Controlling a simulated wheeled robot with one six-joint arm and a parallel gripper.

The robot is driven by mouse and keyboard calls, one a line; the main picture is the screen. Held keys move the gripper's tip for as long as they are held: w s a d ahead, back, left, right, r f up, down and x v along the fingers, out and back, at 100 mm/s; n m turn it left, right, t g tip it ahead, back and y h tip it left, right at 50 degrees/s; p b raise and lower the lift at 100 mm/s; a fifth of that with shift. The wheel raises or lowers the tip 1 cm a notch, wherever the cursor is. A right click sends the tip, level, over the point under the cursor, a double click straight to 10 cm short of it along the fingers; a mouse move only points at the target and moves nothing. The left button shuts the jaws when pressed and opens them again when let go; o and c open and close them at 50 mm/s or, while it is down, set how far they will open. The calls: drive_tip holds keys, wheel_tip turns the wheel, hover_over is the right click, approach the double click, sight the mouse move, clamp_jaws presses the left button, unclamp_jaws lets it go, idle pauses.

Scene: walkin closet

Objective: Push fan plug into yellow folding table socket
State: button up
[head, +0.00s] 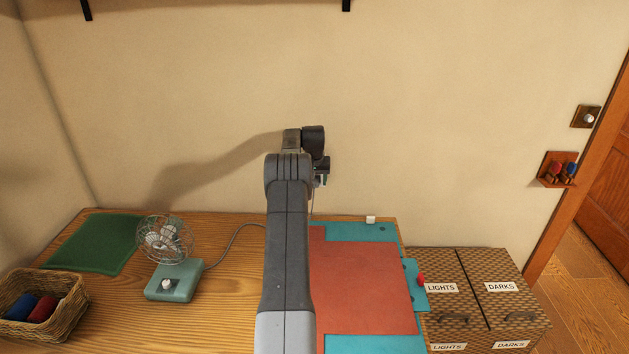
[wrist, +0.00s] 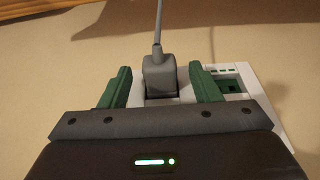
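In the wrist view, a grey plug (wrist: 159,74) with its cord running up stands against a white socket plate (wrist: 262,100). A green-edged opening shows at the plate's right. My gripper (wrist: 162,80) has its green fingers on either side of the plug, with a gap on both sides. How deep the plug sits is hidden. In the head view, my gripper (head: 322,178) is small at the wall, and its fingers are hard to make out. The teal fan (head: 173,283) stands on the wooden table, its cord (head: 232,241) passing behind my arm. I see no clearly yellow table.
A green mat (head: 95,243) and a wicker basket (head: 65,308) are on the left. A red mat (head: 365,285) over a teal one (head: 365,232) lies right of my arm. Wicker hampers (head: 470,262) stand further right. A wall rack (head: 556,170) is beside the doorway.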

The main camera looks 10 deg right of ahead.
drive_tip(key=b+v, duration=0.3)
drive_tip(key=v, duration=1)
drive_tip(key=shift+r, duration=0.4)
drive_tip(key=shift+s+f, duration=0.1)
drive_tip(key=p+x, duration=0.3)
drive_tip(key=x, duration=1)
drive_tip(key=shift+f, duration=0.4)
drive_tip(key=shift+r, duration=0.1)
